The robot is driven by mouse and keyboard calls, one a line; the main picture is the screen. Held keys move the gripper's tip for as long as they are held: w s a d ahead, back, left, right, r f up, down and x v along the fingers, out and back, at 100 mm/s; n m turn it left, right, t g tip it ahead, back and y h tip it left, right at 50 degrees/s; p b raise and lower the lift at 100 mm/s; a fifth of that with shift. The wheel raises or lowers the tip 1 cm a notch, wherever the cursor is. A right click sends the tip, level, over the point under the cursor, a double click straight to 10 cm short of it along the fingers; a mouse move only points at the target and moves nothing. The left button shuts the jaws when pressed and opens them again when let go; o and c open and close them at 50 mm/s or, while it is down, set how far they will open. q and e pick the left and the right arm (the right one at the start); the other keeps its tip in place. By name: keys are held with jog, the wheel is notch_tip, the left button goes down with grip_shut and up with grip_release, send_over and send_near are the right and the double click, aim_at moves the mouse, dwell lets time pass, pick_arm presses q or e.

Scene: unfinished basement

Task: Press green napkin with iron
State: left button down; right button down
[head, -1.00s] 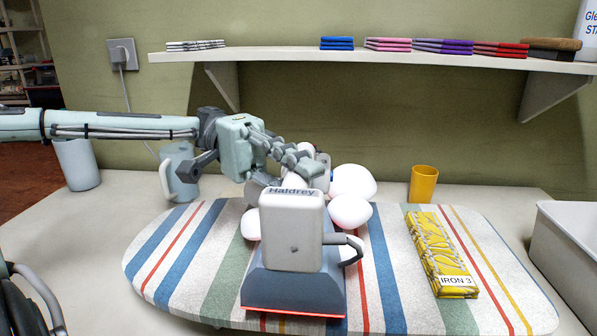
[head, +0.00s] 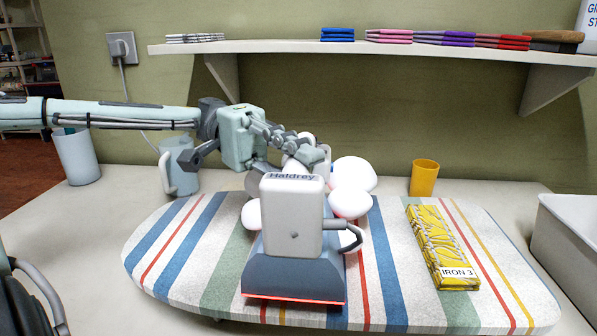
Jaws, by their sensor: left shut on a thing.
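The iron (head: 294,276) stands on the striped ironing board (head: 190,290), its grey-white back, marked "Haldrey", towards me. A red glow lines its lower edge. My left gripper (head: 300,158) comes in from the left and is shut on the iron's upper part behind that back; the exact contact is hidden. I see no green napkin; the iron hides the board under and behind it. A folded yellow patterned cloth (head: 436,243) labelled "IRON 3" lies on the board to the right. My right gripper is not in view.
White rounded blobs (head: 352,175) cluster around the iron's far side; I cannot tell what they are. A yellow cup (head: 424,178) and blue-grey mug (head: 180,170) stand behind the board. A pale bin (head: 570,250) is at right. Folded cloths (head: 390,37) lie on the shelf.

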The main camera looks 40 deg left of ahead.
pick_arm(q)
jog(key=shift+w+a+b, duration=0.2)
jog(key=shift+w+b, duration=0.25)
jog(key=shift+b, duration=0.05)
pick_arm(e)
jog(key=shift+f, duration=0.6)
pick_arm(q)
jog(key=shift+w+a+r+b, duration=0.1)
jog(key=shift+w+a+b, duration=0.2)
jog(key=shift+w+a, duration=0.35)
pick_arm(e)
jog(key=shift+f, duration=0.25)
